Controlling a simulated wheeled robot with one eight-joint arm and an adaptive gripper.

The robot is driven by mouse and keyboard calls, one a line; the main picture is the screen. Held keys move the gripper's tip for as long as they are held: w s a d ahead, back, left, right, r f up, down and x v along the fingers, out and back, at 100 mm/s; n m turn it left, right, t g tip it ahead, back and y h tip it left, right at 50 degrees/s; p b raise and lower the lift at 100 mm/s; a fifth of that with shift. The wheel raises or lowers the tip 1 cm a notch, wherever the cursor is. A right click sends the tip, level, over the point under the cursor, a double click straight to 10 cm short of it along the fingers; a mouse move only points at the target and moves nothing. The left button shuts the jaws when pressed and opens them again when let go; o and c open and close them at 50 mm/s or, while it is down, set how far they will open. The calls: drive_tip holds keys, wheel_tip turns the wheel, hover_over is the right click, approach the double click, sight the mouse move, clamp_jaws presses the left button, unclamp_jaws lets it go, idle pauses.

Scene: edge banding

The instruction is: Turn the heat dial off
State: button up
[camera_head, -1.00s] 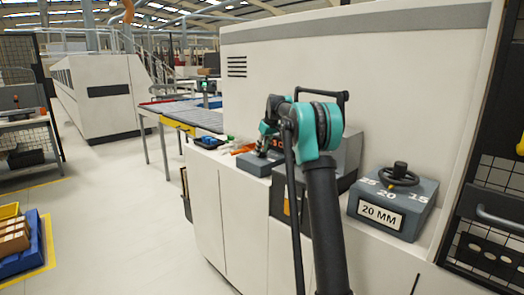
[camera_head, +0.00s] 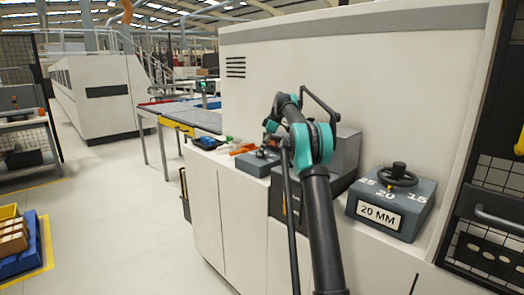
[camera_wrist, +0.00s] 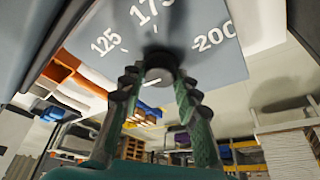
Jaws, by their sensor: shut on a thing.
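The heat dial has a dark round knob (camera_wrist: 158,64) on a grey panel (camera_wrist: 215,63) marked with white numbers, including 125 and 200, at the top of the wrist view. My gripper (camera_wrist: 158,76) has its two ridged green fingers closed around the knob, one on each side. The dial's pointer is hidden, so I cannot tell its exact setting. In the head view, my arm covers most of the gripper and the area around the dial.
A grey box labelled 20 MM (camera_head: 391,202) with a black handwheel (camera_head: 397,175) stands on the cabinet to the right. A smaller grey box (camera_head: 247,165) and an orange tray (camera_head: 243,149) lie left of my arm. The tall machine wall (camera_head: 400,90) stands behind.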

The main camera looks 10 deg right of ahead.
drive_tip(key=shift+n, duration=0.5)
drive_tip(key=o, duration=1.2)
drive_tip(key=shift+c, duration=0.2)
drive_tip(key=v, duration=0.7)
drive_tip(key=shift+r, duration=0.2)
drive_tip(key=shift+w+d, duration=0.1)
drive_tip(key=shift+d, duration=0.05)
